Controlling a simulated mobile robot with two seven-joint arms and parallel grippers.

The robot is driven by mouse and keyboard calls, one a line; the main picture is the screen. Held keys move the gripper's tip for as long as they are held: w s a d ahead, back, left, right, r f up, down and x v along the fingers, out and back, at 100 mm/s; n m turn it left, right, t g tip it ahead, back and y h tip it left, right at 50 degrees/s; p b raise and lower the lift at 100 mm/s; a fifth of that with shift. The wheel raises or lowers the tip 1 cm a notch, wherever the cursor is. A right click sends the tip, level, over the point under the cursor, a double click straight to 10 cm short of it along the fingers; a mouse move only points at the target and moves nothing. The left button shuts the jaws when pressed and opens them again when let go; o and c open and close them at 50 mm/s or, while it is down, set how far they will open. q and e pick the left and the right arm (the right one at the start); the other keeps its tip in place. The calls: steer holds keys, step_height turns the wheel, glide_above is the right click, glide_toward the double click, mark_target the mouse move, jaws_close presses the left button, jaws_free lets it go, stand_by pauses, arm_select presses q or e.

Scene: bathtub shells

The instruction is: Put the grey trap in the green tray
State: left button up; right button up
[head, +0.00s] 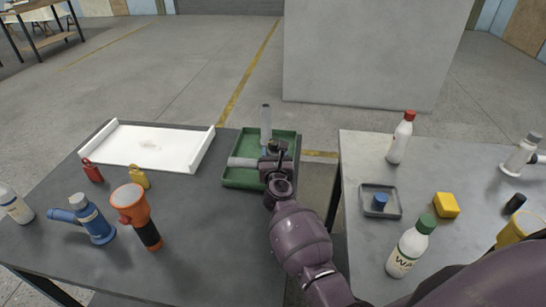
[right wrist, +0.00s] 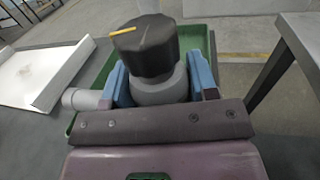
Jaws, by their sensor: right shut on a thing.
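The trap is over the green tray (head: 235,178), which stands at the right edge of the left table. I cannot tell whether the trap touches the tray's floor. My left gripper is not in view.
The left table also holds a white tray (head: 150,147), a blue pipe piece (head: 92,218), an orange flashlight (head: 136,213), and red (head: 92,171) and yellow tags (head: 139,178). A gap separates it from the right table, with bottles (head: 411,246) and a grey dish (head: 379,212).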

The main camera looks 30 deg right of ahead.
steer(key=shift+r, duration=0.15)
steer(key=shift+f, duration=0.25)
steer(key=o, duration=1.3)
steer(key=shift+c, duration=0.2)
